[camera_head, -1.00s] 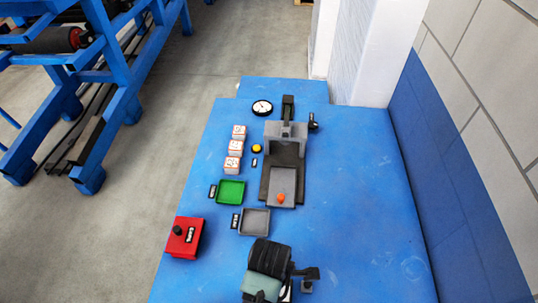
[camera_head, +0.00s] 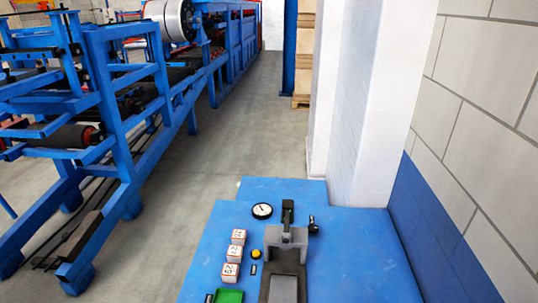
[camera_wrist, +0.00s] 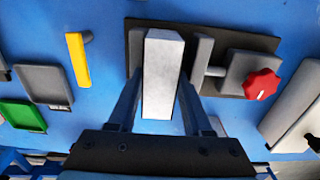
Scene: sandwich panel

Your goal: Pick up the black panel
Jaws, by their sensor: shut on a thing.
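In the wrist view my gripper (camera_wrist: 161,75) is shut on a long, light grey-white block or panel (camera_wrist: 162,80), with one finger on each side. I cannot tell whether the held piece touches this fixture. No clearly black panel shows apart from that plate.
A yellow bar (camera_wrist: 77,60), a grey tray (camera_wrist: 45,84) and a green tray (camera_wrist: 22,116) lie left. White columns and a wall stand right.

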